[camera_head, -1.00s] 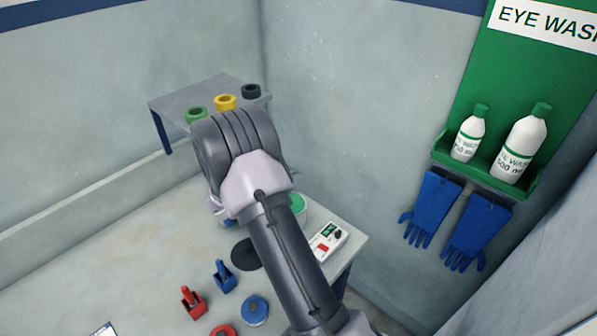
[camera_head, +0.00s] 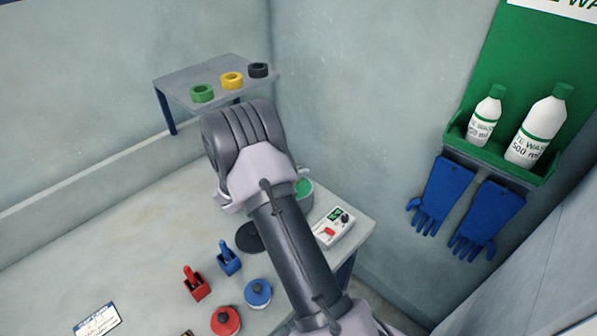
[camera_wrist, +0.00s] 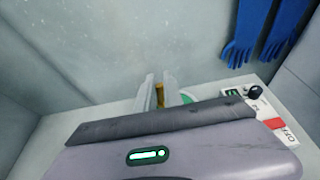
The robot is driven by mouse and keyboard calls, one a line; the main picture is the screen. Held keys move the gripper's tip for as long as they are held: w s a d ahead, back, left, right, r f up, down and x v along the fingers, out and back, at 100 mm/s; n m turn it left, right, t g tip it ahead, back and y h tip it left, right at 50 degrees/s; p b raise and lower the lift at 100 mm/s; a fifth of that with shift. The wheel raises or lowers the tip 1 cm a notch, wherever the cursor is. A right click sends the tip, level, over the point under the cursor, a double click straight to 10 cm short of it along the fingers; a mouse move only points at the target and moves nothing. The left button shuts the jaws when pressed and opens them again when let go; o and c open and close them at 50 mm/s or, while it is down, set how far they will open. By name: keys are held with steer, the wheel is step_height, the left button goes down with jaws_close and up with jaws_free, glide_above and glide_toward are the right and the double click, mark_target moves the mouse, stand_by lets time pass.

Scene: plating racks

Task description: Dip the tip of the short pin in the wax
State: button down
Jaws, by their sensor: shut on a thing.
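In the wrist view my gripper (camera_wrist: 160,88) is shut on a small brass-yellow piece, which I take to be the short pin (camera_wrist: 160,96). Only a sliver of the pin shows between the fingers; its tip is hidden by my wrist. A round pot with green inside (camera_head: 304,189), perhaps the wax, stands on the bench, partly hidden behind my arm in the head view. Its green edge (camera_wrist: 187,97) shows just right of my fingers in the wrist view. In the head view my arm hides the gripper and pin. I cannot tell the pin's height relative to the pot.
A white control box (camera_head: 334,228) stands beside the pot. A black disc (camera_head: 249,237), red holder (camera_head: 196,285), blue holder (camera_head: 229,258) and red and blue round pieces are left of my arm. A raised shelf (camera_head: 185,76) carries three rings. The bench's left is mostly clear.

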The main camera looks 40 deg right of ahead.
steer(key=shift+f+b, duration=0.55)
steer(key=shift+f, duration=0.05)
stand_by(1.4)
step_height(320, 180, up, 7)
steer(key=p, duration=0.4)
steer(key=shift+r+p, duration=0.1)
steer(key=shift+p, duration=0.25)
stand_by(0.3)
